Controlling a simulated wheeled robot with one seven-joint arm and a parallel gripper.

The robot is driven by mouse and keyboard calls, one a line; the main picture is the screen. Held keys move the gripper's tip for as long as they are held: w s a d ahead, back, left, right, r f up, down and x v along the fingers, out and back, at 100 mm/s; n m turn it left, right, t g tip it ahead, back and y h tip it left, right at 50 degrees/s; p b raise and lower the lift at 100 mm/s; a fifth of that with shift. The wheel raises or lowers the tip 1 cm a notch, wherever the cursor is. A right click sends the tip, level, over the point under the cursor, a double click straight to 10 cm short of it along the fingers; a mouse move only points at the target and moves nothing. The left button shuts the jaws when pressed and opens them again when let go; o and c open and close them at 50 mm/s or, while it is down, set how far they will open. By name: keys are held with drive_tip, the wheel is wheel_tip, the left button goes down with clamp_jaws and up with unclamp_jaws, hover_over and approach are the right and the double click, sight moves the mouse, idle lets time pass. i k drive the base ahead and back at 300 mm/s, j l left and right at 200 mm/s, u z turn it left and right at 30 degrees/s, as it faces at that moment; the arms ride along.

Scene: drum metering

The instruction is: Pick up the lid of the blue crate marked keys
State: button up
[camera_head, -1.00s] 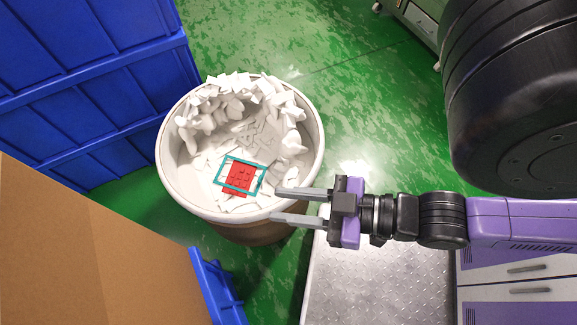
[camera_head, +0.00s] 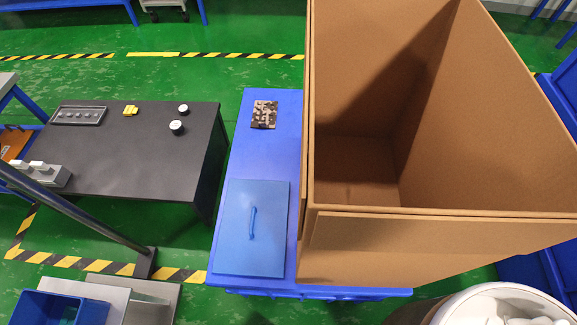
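A flat blue lid-like panel (camera_head: 268,232) with a thin upright bar handle (camera_head: 252,222) lies at the near left part of a long blue surface (camera_head: 262,158). I cannot tell whether this panel covers a crate, and no "keys" marking is legible. A small open blue bin (camera_head: 52,309) shows at the lower left, cut off by the frame edge. My gripper is not in view.
A tall open cardboard box (camera_head: 420,235) stands right beside the panel. A dark patterned block (camera_head: 264,114) lies farther back on the blue surface. A dark table (camera_head: 140,165) with small items stands to the left. The white drum (camera_head: 510,300) is at the lower right.

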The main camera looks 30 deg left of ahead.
sight(251, 240)
drive_tip(key=u, duration=1.25)
drive_tip(key=l+u, duration=0.1)
drive_tip(key=u, duration=0.8)
drive_tip(key=k+u, duration=0.1)
drive_tip(key=u, duration=0.35)
drive_tip(key=l+u, duration=0.1)
drive_tip(key=u, duration=0.3)
drive_tip(key=j+z, duration=0.2)
drive_tip(key=z, duration=0.3)
drive_tip(key=j+z, duration=0.25)
drive_tip(key=z, duration=0.2)
drive_tip(key=j+z, duration=0.2)
drive_tip(key=z, duration=0.3)
